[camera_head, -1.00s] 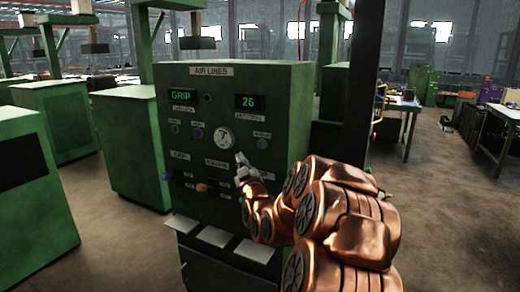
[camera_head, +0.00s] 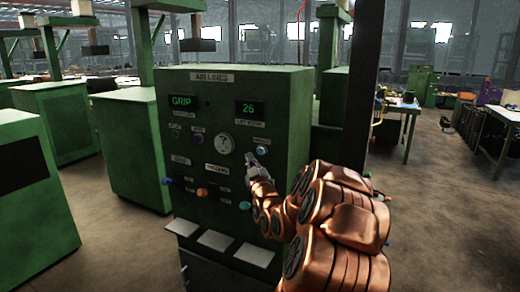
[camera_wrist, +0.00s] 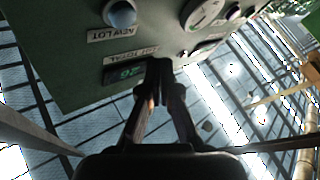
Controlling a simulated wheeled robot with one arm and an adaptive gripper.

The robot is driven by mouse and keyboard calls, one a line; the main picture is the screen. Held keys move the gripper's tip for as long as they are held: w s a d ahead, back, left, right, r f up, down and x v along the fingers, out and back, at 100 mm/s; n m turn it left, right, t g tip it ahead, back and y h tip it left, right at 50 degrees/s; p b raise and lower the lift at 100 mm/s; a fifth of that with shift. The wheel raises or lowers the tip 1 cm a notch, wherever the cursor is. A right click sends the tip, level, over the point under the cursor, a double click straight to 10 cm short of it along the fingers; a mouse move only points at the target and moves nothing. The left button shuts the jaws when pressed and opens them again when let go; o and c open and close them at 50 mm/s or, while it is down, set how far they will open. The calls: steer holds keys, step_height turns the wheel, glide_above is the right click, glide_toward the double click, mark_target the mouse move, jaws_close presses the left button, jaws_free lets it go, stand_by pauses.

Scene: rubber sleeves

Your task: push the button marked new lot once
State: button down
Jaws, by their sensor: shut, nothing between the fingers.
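The new lot button (camera_wrist: 121,14) is a round blue-grey knob on the green panel, with its NEW LOT label (camera_wrist: 111,34) beside it in the wrist view. In the head view the button (camera_head: 262,152) is blue, at the panel's right, below the green 26 display (camera_head: 249,107). My gripper (camera_head: 250,158) is shut and empty, with its tips just left of the button in that view. In the wrist view the shut fingertips (camera_wrist: 160,66) lie over the edge of the lot total display (camera_wrist: 125,72), apart from the button. The depth gap to the panel is unclear.
A round dial (camera_head: 224,146) sits left of my fingertips, with other small buttons (camera_head: 197,139) and an orange knob (camera_head: 202,192) on the same panel. White sloped plates (camera_head: 217,240) stick out below. Green cabinets (camera_head: 130,140) stand at the left.

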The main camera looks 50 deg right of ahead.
mark_target(261, 151)
steer(key=shift+w+d+f+b, duration=0.1)
steer(key=shift+w+d+b, duration=0.15)
steer(key=shift+d, duration=0.75)
steer(key=shift+w+d+b, duration=0.1)
steer(key=shift+w+d, duration=0.2)
steer(key=shift+d, duration=0.7)
steer(key=shift+w+d+b, duration=0.25)
steer(key=shift+d+b, duration=0.45)
steer(key=shift+b, duration=0.15)
stand_by(0.6)
steer(key=shift+a, duration=0.1)
steer(key=shift+s+a+b, duration=0.25)
steer(key=shift+a+b, duration=0.35)
steer(key=shift+b, duration=0.2)
steer(key=shift+a, duration=0.15)
